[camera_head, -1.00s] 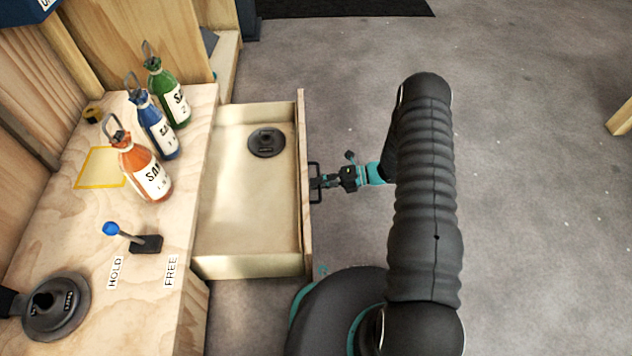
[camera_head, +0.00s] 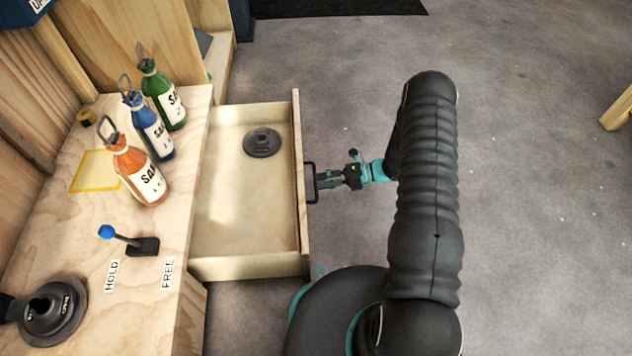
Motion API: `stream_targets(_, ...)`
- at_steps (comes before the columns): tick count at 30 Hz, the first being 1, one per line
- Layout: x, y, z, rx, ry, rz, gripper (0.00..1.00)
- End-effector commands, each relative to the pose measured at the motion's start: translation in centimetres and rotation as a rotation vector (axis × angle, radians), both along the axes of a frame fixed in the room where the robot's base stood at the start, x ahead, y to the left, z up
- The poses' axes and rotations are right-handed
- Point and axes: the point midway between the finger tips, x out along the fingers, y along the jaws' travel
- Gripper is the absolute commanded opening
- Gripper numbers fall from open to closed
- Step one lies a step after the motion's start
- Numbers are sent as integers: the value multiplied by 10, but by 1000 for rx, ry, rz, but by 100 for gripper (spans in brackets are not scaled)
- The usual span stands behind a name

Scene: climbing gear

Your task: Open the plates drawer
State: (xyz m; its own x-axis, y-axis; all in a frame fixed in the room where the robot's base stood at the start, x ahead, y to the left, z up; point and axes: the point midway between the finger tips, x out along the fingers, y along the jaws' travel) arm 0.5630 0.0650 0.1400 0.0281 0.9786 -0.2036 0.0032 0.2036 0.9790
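The plates drawer (camera_head: 230,265) is pulled well out of the wooden bench, to the right. A dark round plate (camera_head: 263,142) lies inside it, toward the far end. A black bar handle (camera_head: 309,184) is on the drawer's front panel. My gripper (camera_head: 318,181) is at the handle, its fingers reaching to the bar from the right. At this size I cannot tell whether the fingers are closed on the bar or only around it.
On the bench top (camera_head: 190,205) stand orange (camera_head: 137,170), blue (camera_head: 150,130) and green (camera_head: 163,95) bottles. A blue-knobbed lever (camera_head: 125,239) sits by HOLD and FREE labels. Another dark disc (camera_head: 52,308) is at the near left.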

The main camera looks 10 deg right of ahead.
Motion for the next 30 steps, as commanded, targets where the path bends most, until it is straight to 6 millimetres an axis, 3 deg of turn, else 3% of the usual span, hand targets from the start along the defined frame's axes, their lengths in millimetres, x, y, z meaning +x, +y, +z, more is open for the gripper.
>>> stream_targets(9, -1, -62, 13, -1, -2, -3, 37)
stream_targets(15, -2, -85, 18, -1, -1, -2, 37)
stream_targets(30, -2, -91, 19, -1, 0, 1, 37)
